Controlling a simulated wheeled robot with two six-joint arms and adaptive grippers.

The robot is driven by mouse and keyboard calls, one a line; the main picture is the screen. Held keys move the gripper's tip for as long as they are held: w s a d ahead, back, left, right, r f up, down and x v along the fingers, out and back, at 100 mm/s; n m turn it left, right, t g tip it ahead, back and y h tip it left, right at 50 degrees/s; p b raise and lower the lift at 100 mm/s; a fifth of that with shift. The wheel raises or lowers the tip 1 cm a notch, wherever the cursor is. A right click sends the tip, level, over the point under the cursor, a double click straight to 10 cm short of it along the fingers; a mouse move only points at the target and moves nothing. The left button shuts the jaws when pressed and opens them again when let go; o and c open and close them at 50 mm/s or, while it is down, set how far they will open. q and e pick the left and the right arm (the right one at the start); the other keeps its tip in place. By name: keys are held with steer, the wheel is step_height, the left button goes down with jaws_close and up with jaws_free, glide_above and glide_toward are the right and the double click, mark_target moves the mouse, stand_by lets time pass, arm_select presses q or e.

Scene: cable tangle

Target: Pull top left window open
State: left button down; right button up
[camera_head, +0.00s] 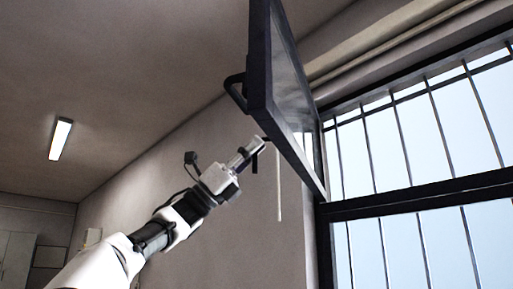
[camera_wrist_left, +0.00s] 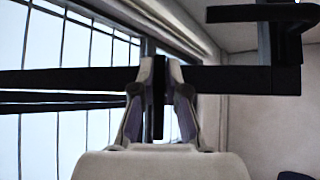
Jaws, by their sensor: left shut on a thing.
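The top left window (camera_head: 262,62) is a dark-framed sash standing swung out from the wall into the room. A black handle (camera_head: 235,90) sticks out from its near edge; a handle also shows in the left wrist view (camera_wrist_left: 297,40). My left gripper (camera_head: 256,146) is at the lower side of the sash, below the handle. In the left wrist view my gripper (camera_wrist_left: 159,95) is shut on a narrow dark upright part in front of the sash's dark bar (camera_wrist_left: 235,80). How that part joins the sash is unclear. My right gripper is not in view.
A fixed barred window (camera_head: 405,140) with dark crossbars fills the right side. A pale rod (camera_head: 279,190) hangs by the wall below the sash. A ceiling lamp (camera_head: 61,139) is far left. The space left of the sash looks clear.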

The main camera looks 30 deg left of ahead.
arm_select(q)
steer(key=c, duration=1.2)
jaws_free()
steer(key=shift+d+r, duration=0.2)
steer(key=shift+w+d+f, duration=0.1)
steer(key=shift+w+d, duration=0.05)
steer(key=shift+w, duration=0.05)
steer(key=v, duration=1.2)
steer(key=shift+d, duration=0.1)
